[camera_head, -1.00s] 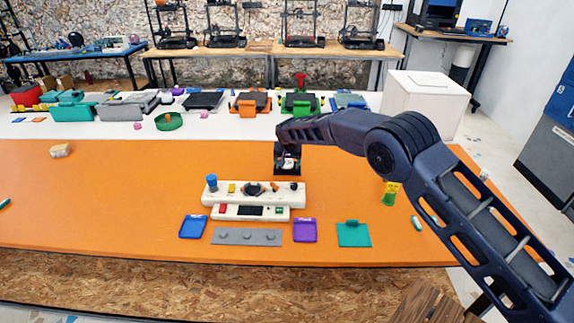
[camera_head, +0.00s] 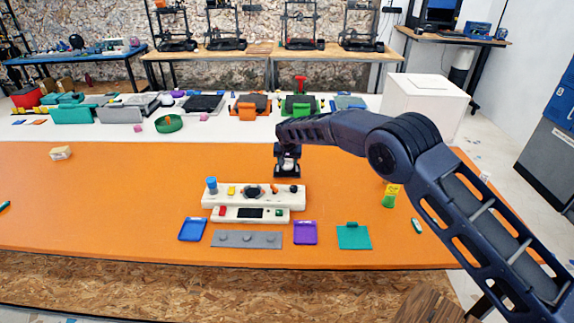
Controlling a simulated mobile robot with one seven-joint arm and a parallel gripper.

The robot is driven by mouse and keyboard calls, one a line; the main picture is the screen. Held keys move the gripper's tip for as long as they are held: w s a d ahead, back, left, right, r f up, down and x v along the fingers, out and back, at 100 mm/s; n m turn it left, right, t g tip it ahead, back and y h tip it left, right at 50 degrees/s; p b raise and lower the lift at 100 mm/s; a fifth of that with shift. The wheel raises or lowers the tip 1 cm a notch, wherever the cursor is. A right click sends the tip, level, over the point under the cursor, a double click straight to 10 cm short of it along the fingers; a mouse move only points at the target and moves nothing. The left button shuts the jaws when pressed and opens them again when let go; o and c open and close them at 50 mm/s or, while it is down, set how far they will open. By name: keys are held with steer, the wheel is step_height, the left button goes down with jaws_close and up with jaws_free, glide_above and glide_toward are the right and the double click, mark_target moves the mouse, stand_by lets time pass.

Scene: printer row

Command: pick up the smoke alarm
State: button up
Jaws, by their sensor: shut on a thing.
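A small white rounded thing, which I take to be the smoke alarm (camera_head: 289,165), shows between the fingers of my gripper. My gripper (camera_head: 287,170) points down over the orange table (camera_head: 120,210), behind the white panel, and is shut on it. The dark fingers and hand hide much of the alarm. I cannot tell whether it touches the table or hangs just above it.
A white panel with knobs (camera_head: 225,200) stands just in front of the gripper. Blue (camera_head: 193,229), purple (camera_head: 305,233) and teal (camera_head: 354,237) trays and a grey strip (camera_head: 246,239) lie nearer. A yellow-green object (camera_head: 390,195) stands under my arm. The left of the table is mostly clear.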

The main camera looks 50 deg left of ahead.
mark_target(287, 162)
step_height(287, 162, up, 20)
steer(key=w+d+m+g+h, duration=0.1)
steer(key=m+g, duration=0.1)
steer(key=m, duration=0.8)
steer(key=w+d+m+g, duration=0.1)
steer(key=w+m+g, duration=0.1)
steer(key=m, duration=0.9)
step_height(287, 162, down, 20)
steer(key=shift+s+r, duration=0.1)
stand_by(0.8)
steer(key=o, duration=1.1)
